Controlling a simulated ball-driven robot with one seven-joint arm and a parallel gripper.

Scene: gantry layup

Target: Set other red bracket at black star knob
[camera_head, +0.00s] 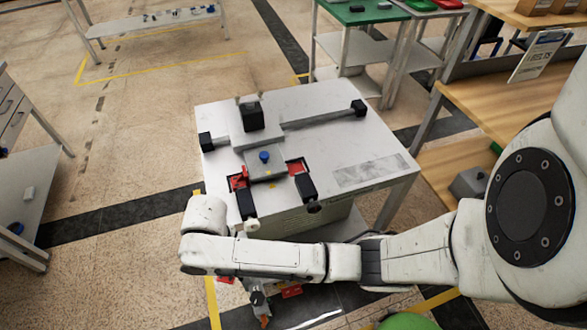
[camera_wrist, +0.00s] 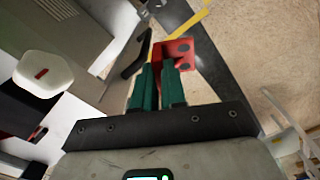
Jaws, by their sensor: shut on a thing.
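My gripper (camera_wrist: 158,68) has green fingers, shut on a red bracket (camera_wrist: 179,48) with dark round spots. The bracket sticks out past the fingertips, above the floor and beside the table. In the head view my arm hides most of the gripper. On the table, the black star knob (camera_head: 313,207) sits at the front end of the right black clamp bar. Red parts show beside both clamp bars, at the left (camera_head: 238,182) and the right (camera_head: 297,166). A white knob (camera_head: 252,225) is at the left bar's front end; a white knob with a red mark shows in the wrist view (camera_wrist: 42,73).
The pale grey table (camera_head: 370,130) carries a grey fixture with a blue knob (camera_head: 264,156) and black end blocks. My arm crosses in front of its near edge. A wooden bench (camera_head: 505,95) stands at right. Open floor (camera_head: 120,250) lies at left.

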